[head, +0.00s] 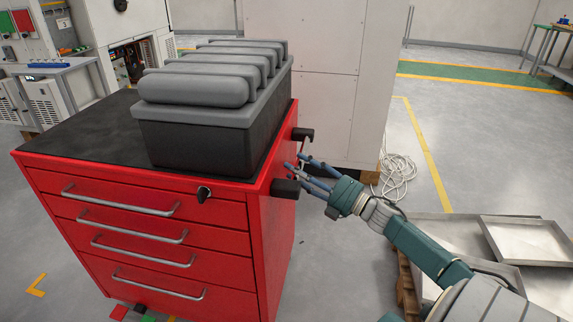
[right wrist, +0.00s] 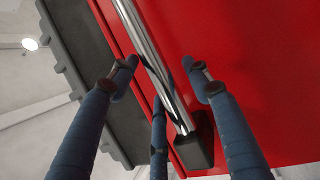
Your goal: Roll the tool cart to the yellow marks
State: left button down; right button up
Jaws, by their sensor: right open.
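The red tool cart (head: 150,228) stands at the left with several drawers and a dark top. A push handle with black end mounts (head: 286,188) is on its right side. My right gripper (head: 312,173) is at this handle, with its fingers open. In the right wrist view, the chrome handle bar (right wrist: 152,62) runs between the spread fingers (right wrist: 160,78) of the gripper; firm contact is not visible. A yellow corner mark (head: 36,286) lies on the floor left of the cart. My left gripper is out of view.
A pale cabinet (head: 315,80) stands close behind the cart. Metal trays (head: 535,240) on a pallet and a coiled white cable (head: 395,172) lie at right.

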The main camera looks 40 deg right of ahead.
jog(key=shift+w, duration=0.1)
jog(key=shift+r, duration=0.1)
jog(key=shift+c, duration=1.1)
grip_shut()
jog(key=shift+a, duration=0.1)
